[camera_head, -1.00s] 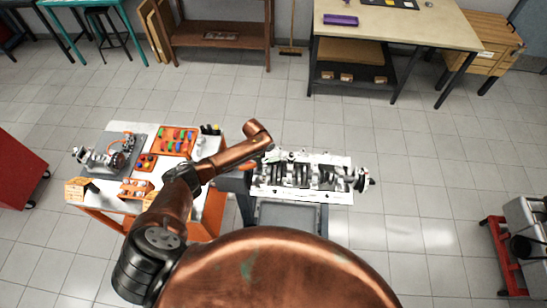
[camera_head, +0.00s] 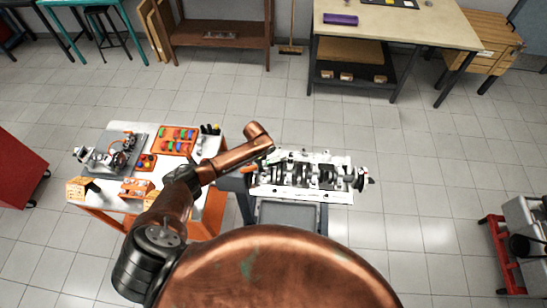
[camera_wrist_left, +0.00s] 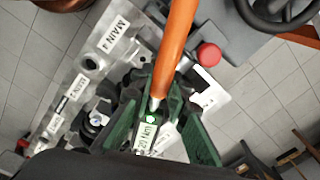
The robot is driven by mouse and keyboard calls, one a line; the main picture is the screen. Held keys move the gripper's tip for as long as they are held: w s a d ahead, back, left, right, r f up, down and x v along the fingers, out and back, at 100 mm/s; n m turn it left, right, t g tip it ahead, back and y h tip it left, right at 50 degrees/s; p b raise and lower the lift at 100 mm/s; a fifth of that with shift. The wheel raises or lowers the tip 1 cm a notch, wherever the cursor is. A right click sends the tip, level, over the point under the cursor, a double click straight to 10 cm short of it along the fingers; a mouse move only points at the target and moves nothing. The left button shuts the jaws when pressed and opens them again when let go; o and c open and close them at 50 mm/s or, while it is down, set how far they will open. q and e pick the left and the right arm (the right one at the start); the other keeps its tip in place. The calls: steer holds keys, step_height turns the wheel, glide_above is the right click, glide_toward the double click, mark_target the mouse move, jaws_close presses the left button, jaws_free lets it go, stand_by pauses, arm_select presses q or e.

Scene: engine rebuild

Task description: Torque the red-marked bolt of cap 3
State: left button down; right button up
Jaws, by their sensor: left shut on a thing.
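The engine block (camera_head: 325,194) lies on its stand with its crankshaft and row of caps facing up. In the left wrist view the block (camera_wrist_left: 38,122) runs diagonally at left, with plates marked MAIN; the number 1 is doubtful. My left gripper (camera_head: 266,158) is over the block's left end. Its green fingers (camera_wrist_left: 160,108) are shut on a torque wrench with an orange handle (camera_wrist_left: 174,45). The wrench's working end and the red-marked bolt are hidden or too small to tell. My right gripper is out of view.
A tool cart (camera_head: 100,222) with orange trays (camera_head: 176,141) stands left of the block. A red knob (camera_wrist_left: 208,54) and black handwheel (camera_wrist_left: 283,8) sit near the wrench handle. A workbench (camera_head: 420,30) stands at the back.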

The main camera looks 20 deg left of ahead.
arm_select(q)
steer(key=shift+r, duration=1.35)
stand_by(2.8)
